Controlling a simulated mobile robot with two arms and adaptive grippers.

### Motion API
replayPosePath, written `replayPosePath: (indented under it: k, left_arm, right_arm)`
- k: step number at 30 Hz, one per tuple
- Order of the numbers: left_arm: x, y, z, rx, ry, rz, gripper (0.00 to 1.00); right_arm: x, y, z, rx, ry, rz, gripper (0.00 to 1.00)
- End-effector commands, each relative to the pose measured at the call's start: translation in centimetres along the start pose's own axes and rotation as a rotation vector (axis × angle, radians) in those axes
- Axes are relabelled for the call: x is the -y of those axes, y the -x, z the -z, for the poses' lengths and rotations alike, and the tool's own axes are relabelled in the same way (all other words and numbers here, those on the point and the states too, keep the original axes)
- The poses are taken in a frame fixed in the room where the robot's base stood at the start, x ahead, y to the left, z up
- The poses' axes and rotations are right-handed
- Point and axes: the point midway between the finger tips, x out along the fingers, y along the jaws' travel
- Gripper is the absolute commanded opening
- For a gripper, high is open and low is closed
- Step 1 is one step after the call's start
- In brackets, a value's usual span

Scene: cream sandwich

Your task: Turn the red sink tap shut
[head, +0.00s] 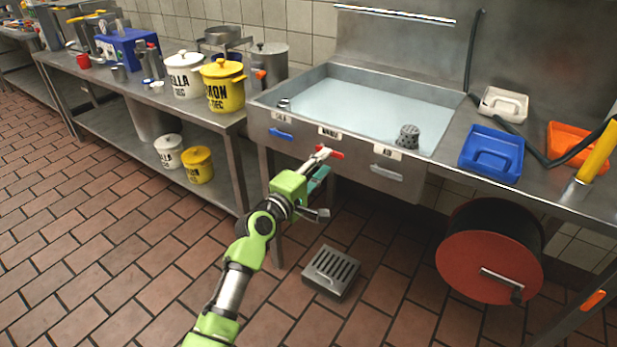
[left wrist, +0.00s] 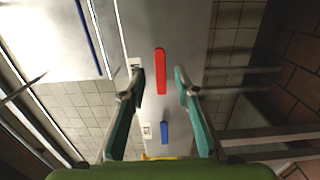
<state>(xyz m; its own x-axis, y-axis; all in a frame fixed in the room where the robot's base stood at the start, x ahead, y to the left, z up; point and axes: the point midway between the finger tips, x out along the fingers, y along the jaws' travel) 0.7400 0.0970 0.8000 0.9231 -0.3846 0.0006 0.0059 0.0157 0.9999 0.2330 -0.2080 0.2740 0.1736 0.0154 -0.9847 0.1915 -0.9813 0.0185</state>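The red tap handle (head: 336,154) is on the sink's steel front panel, below the middle label, and runs lengthwise along the panel. My left gripper (head: 322,164) is close in front of it and partly covers its left part. In the left wrist view the red handle (left wrist: 160,64) shows upright, level with the gap between the two teal fingers. The left gripper (left wrist: 159,77) is open, with one finger on each side of the handle's line and no contact visible. My right gripper is in neither view.
A blue handle (head: 281,133) and a grey handle (head: 386,173) flank the red one. The sink basin (head: 350,105) holds pale water and a grey perforated cylinder (head: 408,136). A red hose reel (head: 485,265) hangs below right. A floor drain (head: 331,272) lies below.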

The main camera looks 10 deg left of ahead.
Motion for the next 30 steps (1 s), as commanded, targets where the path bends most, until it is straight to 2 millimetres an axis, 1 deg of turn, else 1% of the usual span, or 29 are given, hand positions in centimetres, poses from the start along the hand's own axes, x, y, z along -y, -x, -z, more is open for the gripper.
replayPosePath:
  k: [1, 6, 9, 12, 16, 28, 30]
  left_arm:
    - [0.1, 1.2, 0.0, -0.002, -0.001, 0.001, 0.29]
    - [0.1, 4.5, 0.0, -0.001, -0.001, 0.001, 0.29]
    - [0.1, 6.0, 0.0, -0.001, -0.001, 0.002, 0.29]
    - [0.0, 7.1, 0.1, -0.001, -0.001, 0.0, 0.29]
    - [0.0, 7.7, 0.0, -0.001, 0.0, 0.0, 0.29]
    - [0.0, 7.7, 0.0, -0.001, 0.0, 0.0, 0.29]
    - [0.3, 7.9, -0.2, 0.004, -0.011, 0.009, 0.29]
  right_arm:
    - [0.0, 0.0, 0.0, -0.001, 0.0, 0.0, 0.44]
    - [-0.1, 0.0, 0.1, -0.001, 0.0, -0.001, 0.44]
    - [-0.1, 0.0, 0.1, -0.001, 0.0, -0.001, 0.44]
    - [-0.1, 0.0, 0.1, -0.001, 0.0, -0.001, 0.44]
    - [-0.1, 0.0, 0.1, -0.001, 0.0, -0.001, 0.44]
    - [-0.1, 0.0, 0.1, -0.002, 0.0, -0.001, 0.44]
    - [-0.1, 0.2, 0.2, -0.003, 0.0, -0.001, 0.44]
